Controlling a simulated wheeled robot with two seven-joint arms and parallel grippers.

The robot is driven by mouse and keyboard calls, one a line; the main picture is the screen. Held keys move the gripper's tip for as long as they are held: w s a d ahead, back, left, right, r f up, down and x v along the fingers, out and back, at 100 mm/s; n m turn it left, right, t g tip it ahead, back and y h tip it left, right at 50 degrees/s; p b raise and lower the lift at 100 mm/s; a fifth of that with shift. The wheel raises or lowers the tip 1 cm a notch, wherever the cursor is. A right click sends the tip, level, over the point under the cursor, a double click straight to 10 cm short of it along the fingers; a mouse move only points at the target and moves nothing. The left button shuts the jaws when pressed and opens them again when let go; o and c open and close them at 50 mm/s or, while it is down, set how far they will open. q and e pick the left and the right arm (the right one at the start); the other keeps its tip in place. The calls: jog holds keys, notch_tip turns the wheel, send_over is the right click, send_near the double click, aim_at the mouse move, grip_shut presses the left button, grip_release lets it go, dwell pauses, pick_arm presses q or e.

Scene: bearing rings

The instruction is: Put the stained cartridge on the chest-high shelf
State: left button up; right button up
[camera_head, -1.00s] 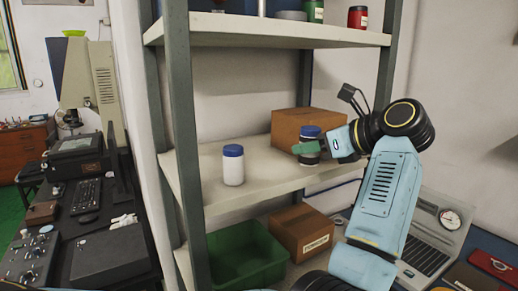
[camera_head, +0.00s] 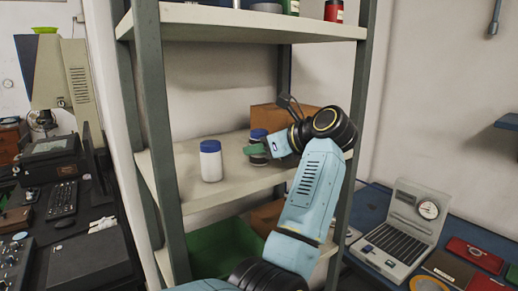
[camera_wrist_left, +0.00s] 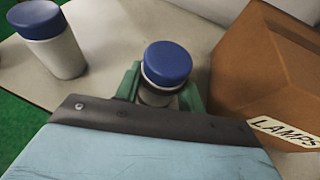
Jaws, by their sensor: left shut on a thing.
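My left gripper (camera_head: 257,150) is shut on a blue-capped cartridge (camera_head: 258,142), with its green fingers on either side of the body. The cartridge is upright, with a pale body and a dark band under the cap, and the fingers partly hide it. It also shows in the left wrist view (camera_wrist_left: 166,65). It is over the middle shelf (camera_head: 226,190); I cannot tell whether its base touches the board. A cleaner white cartridge with a blue cap (camera_head: 211,163) stands on the same shelf to its left, apart from it. My right gripper is not in view.
A brown box labelled LAMPS (camera_wrist_left: 265,75) stands right of the held cartridge, close to the gripper. The upper shelf (camera_head: 250,25) is overhead. A green bin (camera_head: 220,250) is below. Shelf posts (camera_head: 160,120) flank the opening. Bare board lies between the two cartridges.

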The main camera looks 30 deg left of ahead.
pick_arm(q)
jog(key=shift+f, duration=0.15)
jog(key=o, duration=1)
jog(key=shift+o, duration=0.2)
jog(key=shift+r, duration=0.2)
jog(key=b+v, duration=0.2)
jog(key=v, duration=1)
